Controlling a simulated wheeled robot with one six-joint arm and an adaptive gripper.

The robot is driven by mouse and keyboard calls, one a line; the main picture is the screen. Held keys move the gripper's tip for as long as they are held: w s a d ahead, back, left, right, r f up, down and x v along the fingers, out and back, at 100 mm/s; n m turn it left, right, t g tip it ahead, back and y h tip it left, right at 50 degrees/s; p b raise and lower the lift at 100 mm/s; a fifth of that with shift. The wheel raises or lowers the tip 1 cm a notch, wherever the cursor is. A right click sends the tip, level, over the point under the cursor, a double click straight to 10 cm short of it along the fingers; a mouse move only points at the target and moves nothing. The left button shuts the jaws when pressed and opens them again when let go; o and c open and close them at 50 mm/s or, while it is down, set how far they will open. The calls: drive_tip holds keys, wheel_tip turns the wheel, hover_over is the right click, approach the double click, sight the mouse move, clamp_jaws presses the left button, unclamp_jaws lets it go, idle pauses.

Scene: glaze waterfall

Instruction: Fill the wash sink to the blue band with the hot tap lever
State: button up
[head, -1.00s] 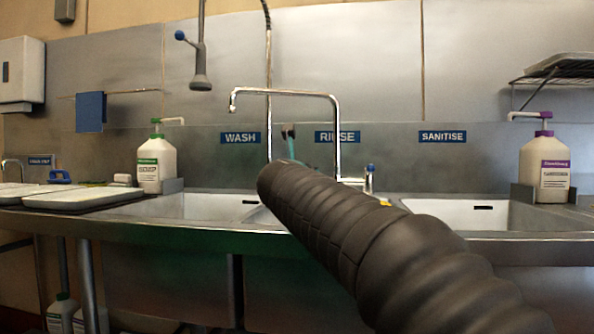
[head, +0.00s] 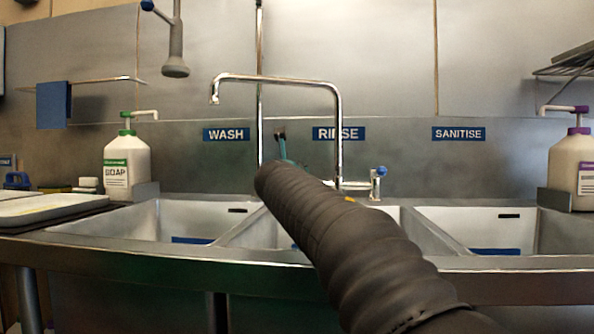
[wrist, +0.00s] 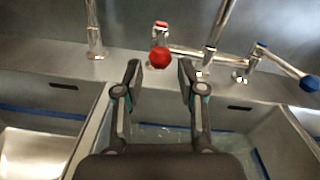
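The red-knobbed hot tap lever (wrist: 160,60) is in the wrist view, just beyond and between my fingertips. My gripper (wrist: 159,76) is open and empty, a finger on each side of the knob's line; contact cannot be told. In the head view my arm hides the red lever. The wash sink (head: 140,222) is at the left under the WASH sign (head: 227,134), with a piece of its blue band (head: 190,240) showing. It also shows at the left in the wrist view (wrist: 30,97). No water stream shows from the spout (head: 214,97).
A blue-tipped lever (head: 380,172) stands right of the tap; it reaches forward in the wrist view (wrist: 308,83). The rinse sink (wrist: 250,118) lies below my gripper. The sanitise sink (head: 460,218) is right. A soap bottle (head: 126,160) and trays (head: 45,208) stand left.

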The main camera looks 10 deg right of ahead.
drive_tip(key=p+x, duration=0.1)
drive_tip(key=x, duration=0.6)
drive_tip(key=shift+w+d, duration=0.1)
drive_tip(key=shift+w, duration=0.15)
clamp_jaws()
